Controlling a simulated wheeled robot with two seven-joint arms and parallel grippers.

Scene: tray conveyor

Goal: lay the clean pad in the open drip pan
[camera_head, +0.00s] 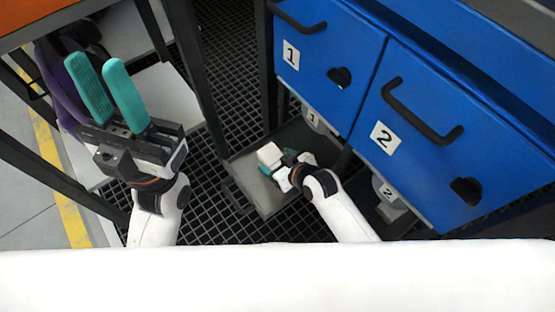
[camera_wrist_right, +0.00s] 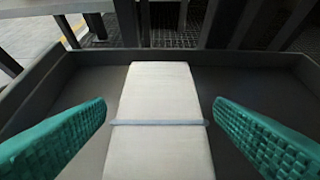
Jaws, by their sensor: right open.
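The clean pad (camera_wrist_right: 157,85) is a white block with a thin grey band across it. In the right wrist view it lies in the dark open drip pan (camera_wrist_right: 232,75), lengthwise between my fingers. In the head view the pad (camera_head: 269,154) shows as a small white block over the pan (camera_head: 258,195), which sticks out below drawer 1. My right gripper (camera_wrist_right: 160,112) is open, with a green finger on each side of the pad and visible gaps to it. Its fingers are partly hidden in the head view. My left gripper (camera_head: 94,62) is open and empty at the left.
Blue drawers 1 (camera_head: 325,60) and 2 (camera_head: 440,130), with black handles, are shut above the pan. A second tagged unit (camera_head: 388,192) sits under drawer 2. Dark frame posts (camera_head: 195,70) stand left of the pan. A purple object (camera_head: 60,85) is behind my left gripper.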

